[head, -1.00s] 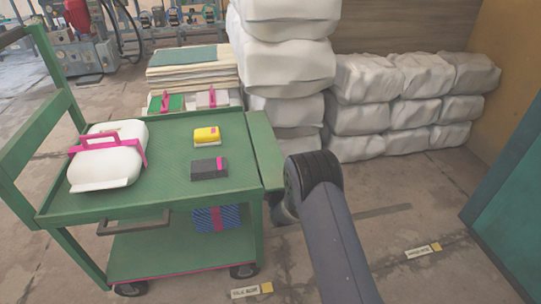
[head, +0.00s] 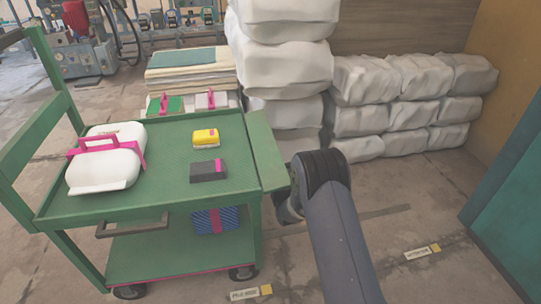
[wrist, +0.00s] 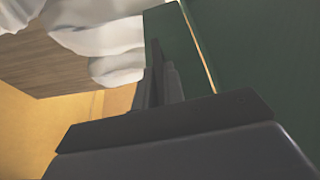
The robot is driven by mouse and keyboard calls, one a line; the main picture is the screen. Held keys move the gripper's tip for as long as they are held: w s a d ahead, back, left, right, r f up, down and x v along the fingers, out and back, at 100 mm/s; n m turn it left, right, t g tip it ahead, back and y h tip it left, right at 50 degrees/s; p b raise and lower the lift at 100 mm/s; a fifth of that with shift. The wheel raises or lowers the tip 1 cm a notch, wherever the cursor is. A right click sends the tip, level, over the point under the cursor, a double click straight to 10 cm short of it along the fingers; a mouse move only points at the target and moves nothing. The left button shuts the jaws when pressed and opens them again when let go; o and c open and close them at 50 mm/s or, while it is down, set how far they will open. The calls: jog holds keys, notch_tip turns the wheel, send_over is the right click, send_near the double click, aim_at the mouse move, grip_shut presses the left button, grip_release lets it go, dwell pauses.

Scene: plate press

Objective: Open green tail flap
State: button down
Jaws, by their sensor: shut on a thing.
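The green tail flap (head: 264,150) is a narrow green panel along the right end of the green cart's top (head: 180,178). It looks about level with the top. In the wrist view the flap (wrist: 176,40) lies beside the larger green surface, with a thin bright gap between them. My gripper (wrist: 164,68) shows in the wrist view at the flap's edge, its dark fingers close together and shut on it. The exact contact is hard to see. In the head view the gripper is hidden by my arm and the flap.
On the cart stand a white case with a pink handle (head: 105,170), a yellow block (head: 206,137) and a dark block (head: 208,172). A blue bundle (head: 215,220) sits on the lower shelf. White wrapped bales (head: 285,65) stand behind.

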jog(key=c, duration=1.5)
grip_release()
jog(key=shift+s, duration=0.1)
jog(key=p+v, duration=0.3)
jog(key=v, duration=0.7)
jog(key=shift+s+d+f, duration=0.15)
jog(key=shift+s+f, duration=0.05)
jog(key=shift+s, duration=0.1)
jog(key=b+x, duration=0.3)
jog(key=x, duration=0.7)
jog(key=shift+w, duration=0.3)
jog(key=shift+w+a+m, duration=0.1)
jog(key=shift+a+m, duration=0.2)
jog(key=shift+m, duration=0.1)
jog(key=shift+a+f+m+t+h, duration=0.1)
jog(key=shift+f+m+t+h, duration=0.1)
jog(key=shift+m+h, duration=0.25)
jog(key=shift+a+f+m+t+h, duration=0.1)
jog(key=shift+m+t+h, duration=0.15)
jog(key=shift+m, duration=0.4)
